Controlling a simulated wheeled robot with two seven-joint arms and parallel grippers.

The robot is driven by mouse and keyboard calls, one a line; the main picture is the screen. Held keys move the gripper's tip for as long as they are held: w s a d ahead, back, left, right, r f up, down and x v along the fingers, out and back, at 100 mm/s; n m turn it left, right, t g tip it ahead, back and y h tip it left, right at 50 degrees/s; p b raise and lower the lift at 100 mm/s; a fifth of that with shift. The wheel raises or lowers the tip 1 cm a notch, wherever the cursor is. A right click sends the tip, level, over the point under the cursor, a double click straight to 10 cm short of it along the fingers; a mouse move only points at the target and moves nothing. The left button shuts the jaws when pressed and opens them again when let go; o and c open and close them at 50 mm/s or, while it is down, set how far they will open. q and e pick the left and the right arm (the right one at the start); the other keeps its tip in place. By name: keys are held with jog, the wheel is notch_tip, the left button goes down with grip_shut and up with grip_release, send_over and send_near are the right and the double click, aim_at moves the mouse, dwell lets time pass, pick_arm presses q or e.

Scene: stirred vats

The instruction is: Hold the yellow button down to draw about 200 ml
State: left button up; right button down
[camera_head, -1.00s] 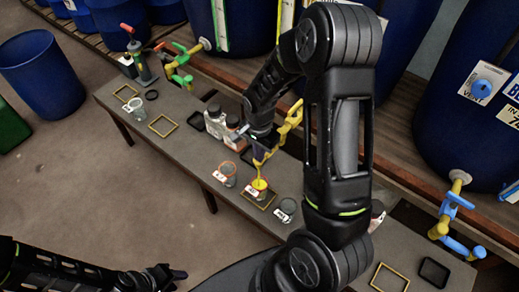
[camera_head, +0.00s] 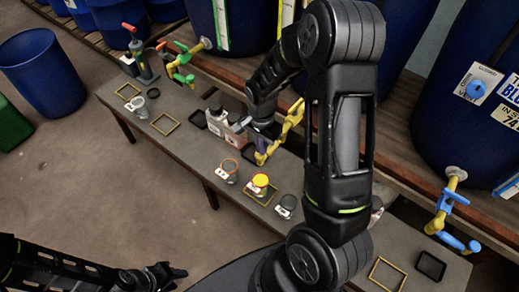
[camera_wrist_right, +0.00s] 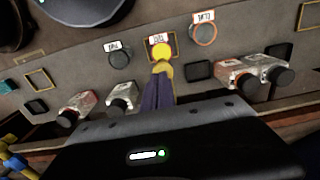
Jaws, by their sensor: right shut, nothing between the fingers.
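The yellow tap (camera_head: 290,124) hangs over the bench, its lower end beside my right gripper (camera_head: 262,138). In the right wrist view, the shut, empty right gripper (camera_wrist_right: 157,98) has its fingertips right at a rounded yellow part (camera_wrist_right: 164,70); whether they touch or press it cannot be told. I cannot make out a separate button. Below the tap, a clear cup (camera_head: 259,186) with a white label holds bright yellow liquid, also visible in the wrist view (camera_wrist_right: 161,50). No stream shows between tap and cup. My left gripper (camera_head: 172,274) is low at left, away from the bench.
An orange-rimmed cup (camera_head: 228,170) and a dark-rimmed cup (camera_head: 287,205) flank the yellow one. A green tap (camera_head: 180,62) and a blue tap (camera_head: 444,215) are farther off. Bare bench (camera_head: 190,143) lies to the left.

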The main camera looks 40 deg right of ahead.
notch_tip(320, 180, up, 3)
jog(key=shift+w+a+f+b, duration=0.1)
jog(key=shift+a+f+b, duration=0.1)
jog(key=shift+b, duration=0.35)
pick_arm(q)
jog(key=shift+f+b, duration=0.25)
jog(key=shift+b, duration=0.05)
pick_arm(e)
notch_tip(320, 180, up, 8)
jog(key=shift+d+r, duration=0.15)
jog(key=shift+w, duration=0.15)
jog(key=w+a+f+n+t+y, duration=0.2)
jog(key=w+a+f+n+t, duration=0.25)
jog(key=a+f+n, duration=0.65)
jog(key=s+a+f+n+g+y, duration=0.1)
jog(key=s+a+f+g, duration=0.1)
jog(key=s+a+f, duration=0.5)
jog(key=s+a+f+g+y, duration=0.1)
jog(key=s+a+f+g, duration=0.1)
jog(key=s+a+f, duration=0.5)
jog(key=s+a, duration=0.1)
jog(key=s, duration=0.5)
jog(key=shift+s+a+n, duration=0.25)
jog(key=shift+a+n, duration=0.05)
jog(key=shift+n, duration=0.1)
